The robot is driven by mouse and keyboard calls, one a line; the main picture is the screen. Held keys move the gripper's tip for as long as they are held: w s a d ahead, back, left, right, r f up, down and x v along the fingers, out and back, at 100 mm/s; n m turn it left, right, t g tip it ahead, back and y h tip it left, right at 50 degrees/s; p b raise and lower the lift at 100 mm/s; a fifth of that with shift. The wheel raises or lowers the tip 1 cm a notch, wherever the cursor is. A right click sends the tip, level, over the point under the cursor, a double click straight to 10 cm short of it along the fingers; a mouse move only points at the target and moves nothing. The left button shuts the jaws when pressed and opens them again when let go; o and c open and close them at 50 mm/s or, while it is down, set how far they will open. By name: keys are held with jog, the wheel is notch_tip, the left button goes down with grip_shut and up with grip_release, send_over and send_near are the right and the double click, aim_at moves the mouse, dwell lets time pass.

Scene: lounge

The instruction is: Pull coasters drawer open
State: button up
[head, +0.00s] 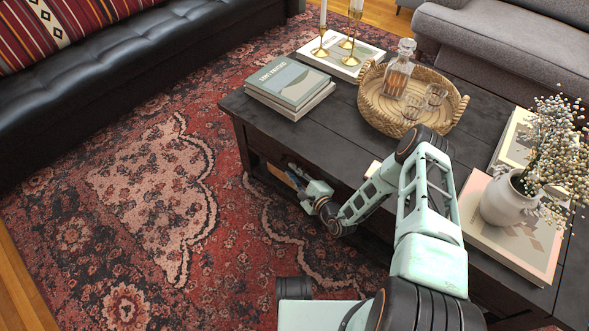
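A dark wooden coffee table (330,133) stands on the rug, with its front side facing me and mostly in shadow. My gripper (299,178) is low at this front side, below the tabletop edge and toward the left end. A narrow brown-orange piece (279,175) shows just left of the gripper; I cannot tell whether it is part of a drawer or something inside the table. My arm and gripper hide much of the front, so the coasters drawer, its handle and how far it stands open are unclear. The fingertips are too small and shadowed to read.
The tabletop holds stacked books (290,82), a woven tray (372,105) with a decanter and glasses, brass candlesticks (351,45) and a white vase (507,199) on books. Open rug (140,215) lies left; a black sofa (110,75) stands beyond.

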jog(key=shift+c, duration=0.7)
grip_shut()
jog(key=shift+s+a, duration=0.1)
jog(key=shift+s, duration=0.05)
